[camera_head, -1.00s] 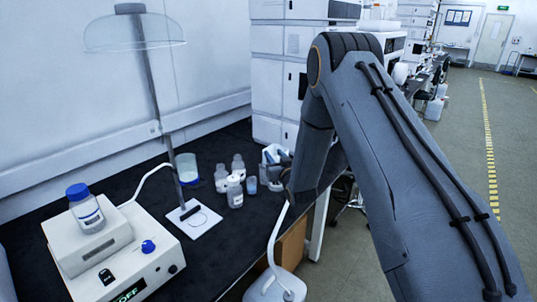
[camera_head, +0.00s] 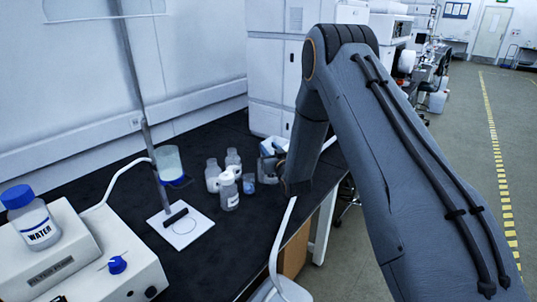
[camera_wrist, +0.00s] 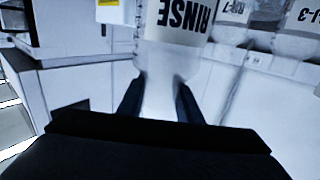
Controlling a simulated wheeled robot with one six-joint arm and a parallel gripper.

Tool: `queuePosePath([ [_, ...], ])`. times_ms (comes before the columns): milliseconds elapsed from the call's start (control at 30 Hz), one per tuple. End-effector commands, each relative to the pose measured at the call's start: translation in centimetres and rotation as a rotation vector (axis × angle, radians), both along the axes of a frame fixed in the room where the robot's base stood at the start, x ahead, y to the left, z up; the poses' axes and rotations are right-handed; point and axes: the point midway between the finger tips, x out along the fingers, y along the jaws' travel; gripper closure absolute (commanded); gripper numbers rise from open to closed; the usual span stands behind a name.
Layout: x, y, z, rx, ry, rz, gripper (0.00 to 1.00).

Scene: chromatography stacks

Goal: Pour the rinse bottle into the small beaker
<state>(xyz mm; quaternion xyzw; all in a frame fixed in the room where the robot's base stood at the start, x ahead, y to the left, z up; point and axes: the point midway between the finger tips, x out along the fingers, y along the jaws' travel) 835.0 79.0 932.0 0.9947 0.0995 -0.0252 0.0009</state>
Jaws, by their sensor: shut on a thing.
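The rinse bottle (camera_wrist: 172,55) fills the upper middle of the wrist view, its RINSE label upside down in the picture. My gripper (camera_wrist: 158,98) is shut on it, with a dark finger on each side of its clear lower part. In the head view my gripper (camera_head: 268,165) is at the far end of the bench group, small and partly hidden by my arm. A small bluish vessel (camera_head: 249,184), likely the small beaker, stands on the black bench just left of my gripper. I cannot make out the beaker in the wrist view.
Several labelled bottles (camera_head: 229,192) stand close left of the small vessel. A WATER bottle (camera_head: 31,218) sits on a white instrument (camera_head: 100,262). Bare black bench lies in front of the bottles.

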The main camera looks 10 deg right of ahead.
Motion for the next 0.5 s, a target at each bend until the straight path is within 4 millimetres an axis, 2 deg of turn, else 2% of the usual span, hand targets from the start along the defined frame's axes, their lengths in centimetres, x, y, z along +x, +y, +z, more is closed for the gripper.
queuePosePath([
  [267,0.2,0.2,-0.4,-0.020,-0.003,0.000,1.00],
  [500,0.2,1.4,-0.1,-0.130,-0.004,0.002,1.00],
])
